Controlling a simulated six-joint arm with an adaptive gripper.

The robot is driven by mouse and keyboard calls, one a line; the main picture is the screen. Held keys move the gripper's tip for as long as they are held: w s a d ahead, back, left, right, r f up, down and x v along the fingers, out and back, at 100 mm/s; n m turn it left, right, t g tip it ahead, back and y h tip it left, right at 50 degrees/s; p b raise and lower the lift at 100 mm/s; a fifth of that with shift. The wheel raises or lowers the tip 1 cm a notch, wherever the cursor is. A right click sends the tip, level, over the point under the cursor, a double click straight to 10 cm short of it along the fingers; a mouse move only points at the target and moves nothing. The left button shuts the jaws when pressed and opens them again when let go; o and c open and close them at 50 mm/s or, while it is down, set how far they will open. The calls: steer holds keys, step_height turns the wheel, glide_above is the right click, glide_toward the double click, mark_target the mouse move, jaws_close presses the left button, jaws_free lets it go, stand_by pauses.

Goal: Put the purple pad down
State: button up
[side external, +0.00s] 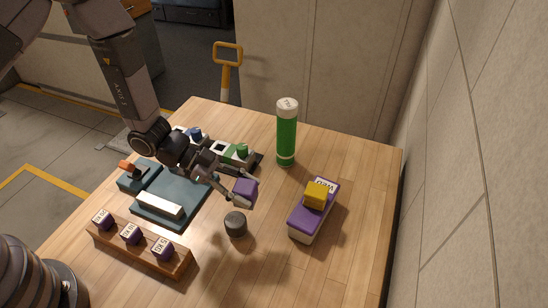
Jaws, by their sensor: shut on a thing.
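My gripper (246,193) is in the middle of the side external view. It is shut on a small block-like purple pad (244,187). The pad looks raised off the wooden table (275,265), though its exact height is hard to tell. The gripper fingers hide part of it.
A dark round puck (235,224) is just below the pad in the picture. A purple and white box (306,219) with a yellow block (316,195) on top is to the right. A green cylinder (286,135) stands behind. A wooden rack (145,250) holds labelled purple weights. The front right table is clear.

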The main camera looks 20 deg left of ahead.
steer(key=w+a+r+n+t, duration=0.1)
steer(key=w+a+t, duration=0.1)
steer(key=w+a, duration=0.65)
steer(key=w+a+r+n+t, duration=0.15)
steer(key=w+a, duration=0.35)
steer(key=a, duration=0.7)
glide_above(233, 136)
steer(key=s, duration=0.1)
steer(key=shift+g+y, duration=0.25)
steer(key=shift+y, duration=0.15)
step_height(233, 136, down, 10)
steer(key=shift+a+r, duration=0.1)
steer(key=shift+r, duration=0.15)
steer(key=shift+w+f, duration=0.3)
steer(key=shift+f, duration=0.05)
steer(key=shift+w+f, duration=0.15)
steer(key=shift+f, duration=1.55)
